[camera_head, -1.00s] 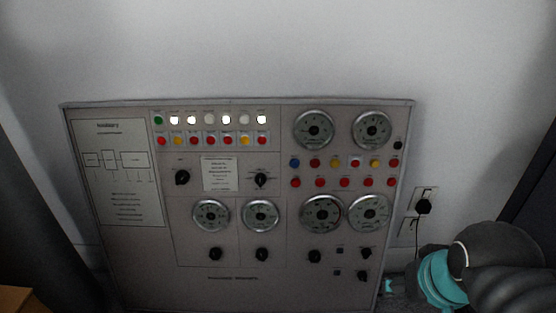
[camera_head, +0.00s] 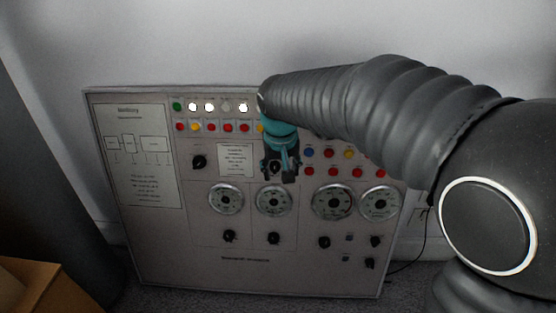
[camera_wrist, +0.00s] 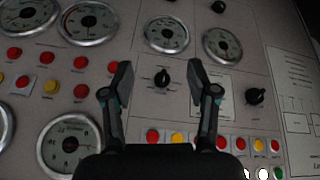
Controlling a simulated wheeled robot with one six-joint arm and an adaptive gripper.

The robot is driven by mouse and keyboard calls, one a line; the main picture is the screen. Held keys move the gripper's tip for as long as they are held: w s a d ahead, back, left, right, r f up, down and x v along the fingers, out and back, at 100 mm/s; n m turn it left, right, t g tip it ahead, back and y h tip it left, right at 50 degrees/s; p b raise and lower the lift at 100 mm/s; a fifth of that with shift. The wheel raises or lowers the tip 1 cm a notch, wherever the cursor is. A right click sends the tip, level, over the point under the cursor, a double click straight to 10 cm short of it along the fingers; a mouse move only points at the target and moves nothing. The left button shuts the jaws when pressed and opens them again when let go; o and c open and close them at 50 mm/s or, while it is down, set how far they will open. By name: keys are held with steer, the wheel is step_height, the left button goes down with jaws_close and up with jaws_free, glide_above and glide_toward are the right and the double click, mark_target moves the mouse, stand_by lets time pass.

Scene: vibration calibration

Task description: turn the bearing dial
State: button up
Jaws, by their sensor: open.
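The panel (camera_head: 245,275) carries several black dial knobs, and the labels are too small to read, so I cannot tell by name which is the bearing dial. My gripper (camera_head: 281,178) is open in front of the panel's upper middle. In the wrist view, one black knob (camera_wrist: 163,77) with a printed scale lies between the open fingertips of my gripper (camera_wrist: 158,84). I see no finger touching it. In the head view my gripper largely hides that knob. A second upper knob (camera_head: 199,161) stands to its left, beside a white label (camera_head: 235,160).
Round gauges (camera_head: 274,200) sit below my gripper, with more black knobs (camera_head: 274,238) under them. Red, yellow and blue buttons (camera_head: 334,172) lie to the right, partly behind my arm. A brown box (camera_head: 45,285) stands at the lower left.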

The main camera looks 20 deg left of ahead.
mark_target(275, 166)
steer(key=w+a+r+m+t, duration=0.1)
steer(key=w+a+r+m, duration=0.2)
steer(key=w+a+r, duration=0.15)
steer(key=x, duration=1.3)
steer(key=shift+w+d+f, duration=0.15)
steer(key=shift+w+d, duration=0.15)
steer(key=shift+w, duration=0.1)
jaws_close()
